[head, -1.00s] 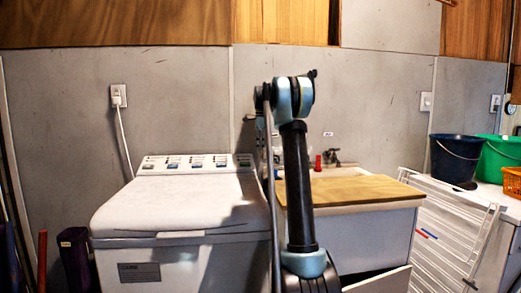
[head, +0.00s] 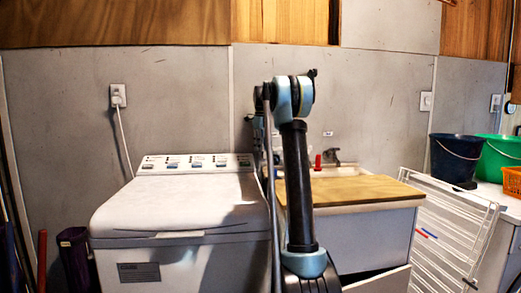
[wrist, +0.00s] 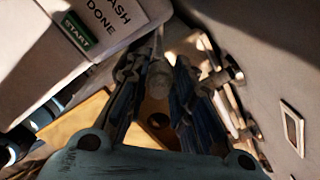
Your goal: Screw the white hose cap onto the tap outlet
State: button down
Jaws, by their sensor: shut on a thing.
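In the wrist view, my gripper (wrist: 160,98) has its two dark fingers close around a pale, whitish-grey piece (wrist: 160,76), which looks like the white hose cap. Its lower part is hard to make out between the fingers. In the head view, the dark tap (head: 333,156) is at the back of the sink against the grey wall. Its outlet is too small to see clearly. In the head view my arm stands in front of the sink and hides my gripper and the cap. I cannot tell whether the cap touches the outlet.
A white washing machine (head: 180,205) stands left of the sink. A wooden board (head: 365,190) covers the sink's front part. A red item (head: 318,161) is beside the tap. A white drying rack (head: 450,230), a dark bucket (head: 455,158) and a green tub (head: 498,160) are at right.

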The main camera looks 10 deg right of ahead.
jog(key=m, duration=0.3)
jog(key=shift+s+a+m, duration=0.15)
jog(key=shift+a+m, duration=0.1)
jog(key=shift+m, duration=0.15)
jog(key=c, duration=1.3)
grip_release()
jog(key=shift+a+r, duration=0.1)
jog(key=shift+d, duration=0.2)
notch_tip(320, 180, up, 12)
jog(key=shift+f, duration=0.1)
jog(key=shift+d+f, duration=0.2)
jog(key=shift+f, duration=3.55)
